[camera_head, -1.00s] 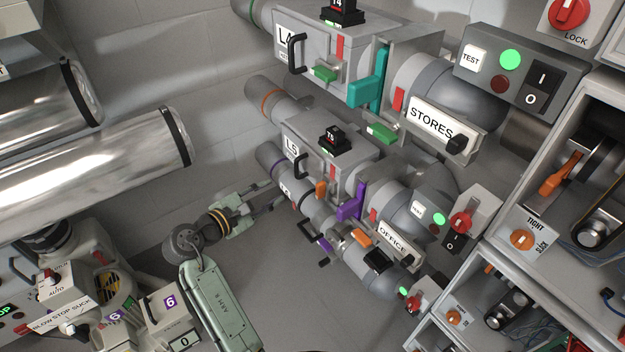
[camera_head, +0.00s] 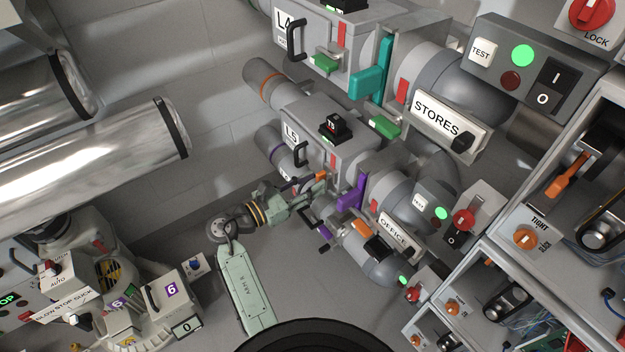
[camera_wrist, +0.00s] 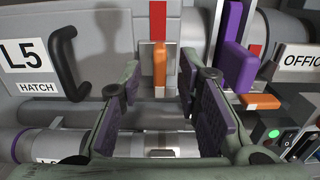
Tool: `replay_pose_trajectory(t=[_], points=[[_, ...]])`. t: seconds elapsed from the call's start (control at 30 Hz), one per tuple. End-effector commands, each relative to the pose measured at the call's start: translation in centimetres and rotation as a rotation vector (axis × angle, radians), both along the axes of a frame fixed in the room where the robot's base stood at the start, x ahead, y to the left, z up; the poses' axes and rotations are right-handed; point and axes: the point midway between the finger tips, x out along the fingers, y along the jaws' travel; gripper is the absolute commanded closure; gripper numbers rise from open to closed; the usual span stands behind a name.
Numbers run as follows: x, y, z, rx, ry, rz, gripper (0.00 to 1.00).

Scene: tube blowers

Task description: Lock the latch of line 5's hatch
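Line 5's hatch (camera_head: 299,152) is the grey box marked L5 in the head view. In the wrist view its L5 label (camera_wrist: 30,60) and black handle (camera_wrist: 67,62) are at the left. The orange latch (camera_wrist: 160,68) points down on a light plate, with a red strip (camera_wrist: 157,20) above it. The latch also shows in the head view (camera_head: 321,176). My gripper (camera_wrist: 160,88) is open, with one purple-padded finger on each side of the latch. I see gaps beside the latch; contact is not clear. In the head view my gripper (camera_head: 309,190) is at the hatch's lower front.
The purple slide gate (camera_wrist: 238,50) stands close right of my gripper, with its orange end piece (camera_wrist: 260,101) below. A grey pipe (camera_wrist: 130,143) runs underneath. The OFFICE sign (camera_head: 394,231) and a switch box (camera_head: 432,208) are farther right. Line 4's hatch (camera_head: 308,48) is above.

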Motion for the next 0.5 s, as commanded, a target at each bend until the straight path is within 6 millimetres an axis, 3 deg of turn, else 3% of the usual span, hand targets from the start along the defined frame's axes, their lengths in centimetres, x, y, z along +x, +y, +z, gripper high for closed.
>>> replay_pose_trajectory(t=[0.4, 0.5], points=[[0.57, -0.79, -0.02, 0.001, -0.001, 0.000, 0.69], [0.56, -0.78, -0.01, 0.001, -0.001, 0.000, 0.76]])
